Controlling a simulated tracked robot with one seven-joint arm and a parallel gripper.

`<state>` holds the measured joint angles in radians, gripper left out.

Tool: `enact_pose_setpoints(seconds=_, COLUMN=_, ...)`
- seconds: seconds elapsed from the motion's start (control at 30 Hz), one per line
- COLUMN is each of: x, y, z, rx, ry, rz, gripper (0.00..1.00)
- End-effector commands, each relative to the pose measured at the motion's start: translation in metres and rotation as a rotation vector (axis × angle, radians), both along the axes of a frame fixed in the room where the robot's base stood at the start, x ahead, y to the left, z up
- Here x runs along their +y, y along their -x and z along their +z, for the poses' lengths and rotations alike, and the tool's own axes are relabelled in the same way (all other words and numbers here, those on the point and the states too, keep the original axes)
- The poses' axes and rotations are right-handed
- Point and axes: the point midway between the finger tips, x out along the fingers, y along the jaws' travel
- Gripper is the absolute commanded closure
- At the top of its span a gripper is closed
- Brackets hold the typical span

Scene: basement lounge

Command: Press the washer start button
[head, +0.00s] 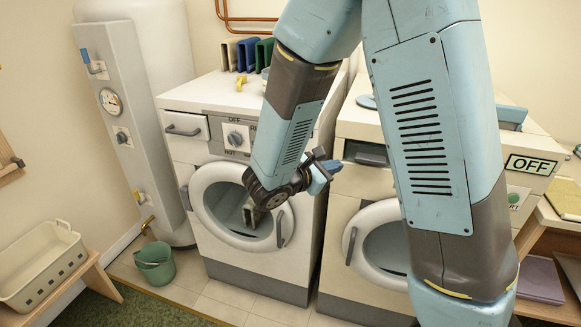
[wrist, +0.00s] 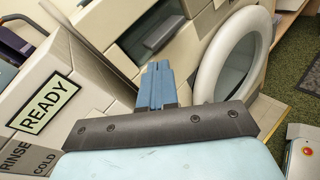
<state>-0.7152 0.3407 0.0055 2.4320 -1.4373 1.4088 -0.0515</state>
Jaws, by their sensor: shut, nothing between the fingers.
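The left machine is a white front-loading washer (head: 185,150) with a knob (head: 236,138) marked OFF and HOT. Its READY display (wrist: 45,102) and a RINSE/COLD label (wrist: 28,158) show in the wrist view. I see no start button on its face; my arm covers part of its panel in the head view. My gripper (head: 328,167) is shut and empty, in front of the washer's right side, and its blue fingers also show in the wrist view (wrist: 157,85). They appear apart from the panel.
A second front-loader (head: 345,205) stands at right, with an OFF display (head: 532,164) and a green button (head: 513,198) beside partly hidden START lettering. Its door (wrist: 235,60) is round. A green bucket (head: 155,263) and a basket (head: 42,262) on a bench stand at left.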

Motion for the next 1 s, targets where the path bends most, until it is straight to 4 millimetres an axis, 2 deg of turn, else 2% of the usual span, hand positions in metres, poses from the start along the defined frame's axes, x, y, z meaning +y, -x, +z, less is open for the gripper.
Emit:
enact_pose_setpoints(seconds=0.03, x=0.018, y=-0.005, z=-0.011, rx=0.013, ry=0.054, rz=0.069, gripper=1.0)
enact_pose_setpoints(seconds=0.2, x=0.077, y=-0.016, z=-0.042, rx=0.028, ry=0.215, rz=0.301, gripper=1.0)
enact_pose_setpoints(seconds=0.4, x=0.13, y=-0.014, z=-0.074, rx=0.032, ry=0.337, rz=0.506, gripper=1.0)
enact_pose_setpoints(seconds=0.6, x=0.151, y=-0.011, z=-0.088, rx=0.03, ry=0.381, rz=0.59, gripper=1.0)
enact_pose_setpoints(seconds=1.0, x=0.152, y=-0.013, z=-0.088, rx=0.029, ry=0.382, rz=0.593, gripper=1.0)
